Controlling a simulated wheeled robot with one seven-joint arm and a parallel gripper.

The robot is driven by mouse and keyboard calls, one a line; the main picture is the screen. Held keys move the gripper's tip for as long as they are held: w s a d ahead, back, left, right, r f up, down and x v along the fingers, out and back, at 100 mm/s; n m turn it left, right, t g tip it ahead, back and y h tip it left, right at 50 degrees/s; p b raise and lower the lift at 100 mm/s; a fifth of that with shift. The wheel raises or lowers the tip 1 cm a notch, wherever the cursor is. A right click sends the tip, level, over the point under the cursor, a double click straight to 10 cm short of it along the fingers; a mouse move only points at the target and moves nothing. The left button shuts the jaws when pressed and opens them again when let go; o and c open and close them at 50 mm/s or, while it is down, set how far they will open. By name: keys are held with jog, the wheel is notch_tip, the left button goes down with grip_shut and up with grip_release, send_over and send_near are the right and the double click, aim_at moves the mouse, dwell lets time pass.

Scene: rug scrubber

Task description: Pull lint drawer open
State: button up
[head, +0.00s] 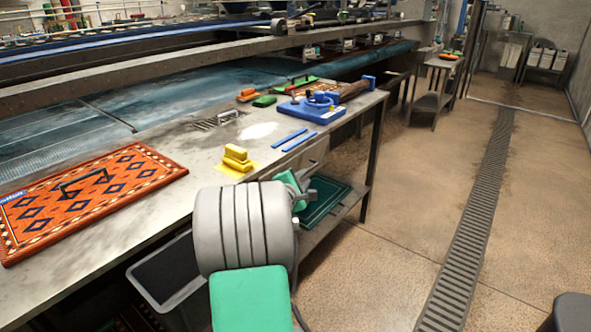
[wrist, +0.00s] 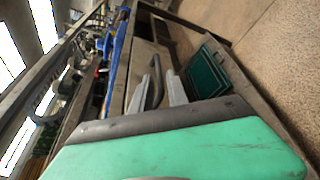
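The lint drawer shows a grey metal front (wrist: 146,58) under the work table in the wrist view. Part of what looks like the same front (head: 316,153) shows below the table edge in the head view, mostly behind my arm. A dark curved handle (wrist: 155,92) stands out from the front. My gripper (wrist: 158,91) is open, with one grey finger on each side of the handle and visible room between the fingers. In the head view my gripper (head: 322,190) is partly hidden by my own wrist, and any contact with the handle cannot be seen.
The work table (head: 200,170) holds a patterned orange rug (head: 88,196), a yellow block (head: 237,160), blue strips (head: 299,140) and a blue tool (head: 313,106). A green tray (head: 327,203) lies on the lower shelf. A dark bin (head: 168,270) stands below.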

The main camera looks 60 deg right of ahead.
jog(key=x, duration=0.5)
jog(key=b+x, duration=0.1)
jog(key=x, duration=0.1)
jog(key=shift+w+d, duration=0.25)
jog(key=shift+w, duration=0.2)
jog(key=shift+c, duration=0.3)
grip_shut()
dwell(0.6)
